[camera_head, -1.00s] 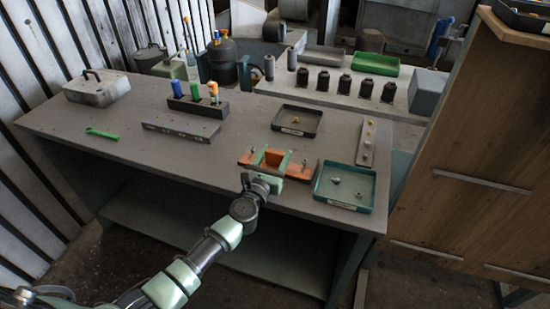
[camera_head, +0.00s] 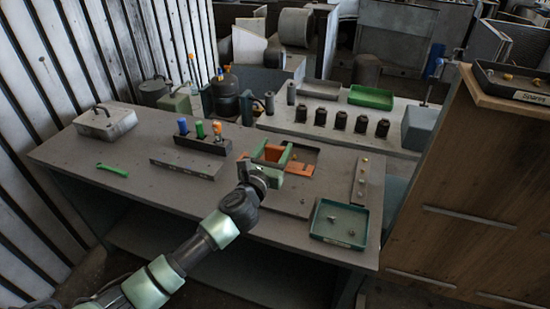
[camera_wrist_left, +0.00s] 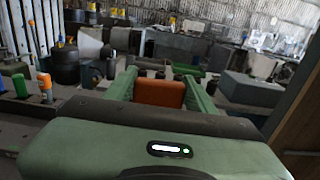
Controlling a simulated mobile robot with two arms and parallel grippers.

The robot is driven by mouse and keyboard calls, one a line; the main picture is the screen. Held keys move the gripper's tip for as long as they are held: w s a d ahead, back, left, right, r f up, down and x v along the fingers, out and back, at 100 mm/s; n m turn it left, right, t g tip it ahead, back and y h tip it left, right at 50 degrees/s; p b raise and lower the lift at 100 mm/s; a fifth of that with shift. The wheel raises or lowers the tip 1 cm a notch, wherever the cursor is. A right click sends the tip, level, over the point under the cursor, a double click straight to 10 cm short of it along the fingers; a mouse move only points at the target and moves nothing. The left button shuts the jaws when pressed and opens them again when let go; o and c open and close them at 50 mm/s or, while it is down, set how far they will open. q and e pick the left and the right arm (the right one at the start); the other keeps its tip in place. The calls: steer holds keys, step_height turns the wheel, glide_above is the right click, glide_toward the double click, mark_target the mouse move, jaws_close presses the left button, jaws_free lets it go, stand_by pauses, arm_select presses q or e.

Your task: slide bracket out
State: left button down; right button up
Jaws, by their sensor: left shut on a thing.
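The orange bracket (camera_head: 299,168) is held up in my left gripper (camera_head: 272,155) above the workbench, in front of the dark tray. The green fingers stand on either side of its upright part. In the left wrist view the orange bracket (camera_wrist_left: 158,92) shows between the two green fingers of my left gripper (camera_wrist_left: 160,85). Its lower part is hidden there by the gripper body. A flat dark base plate (camera_head: 288,204) lies on the bench below and to the right of the wrist. My right gripper is not in view.
A green tray (camera_head: 340,224) with small parts sits at the bench's front right. The dark tray (camera_head: 312,152) is partly hidden behind the bracket. A strip with small parts (camera_head: 361,182) lies at right. A wooden cabinet (camera_head: 470,190) stands close to the right.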

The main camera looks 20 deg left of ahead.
mark_target(275, 148)
arm_select(q)
steer(key=shift+r, duration=0.65)
steer(key=shift+s+r+p, duration=0.15)
steer(key=shift+r+p, duration=0.65)
steer(key=shift+p, duration=0.05)
step_height(275, 148, up, 4)
steer(key=p, duration=0.4)
steer(key=shift+p, duration=0.35)
steer(key=shift+r, duration=1.15)
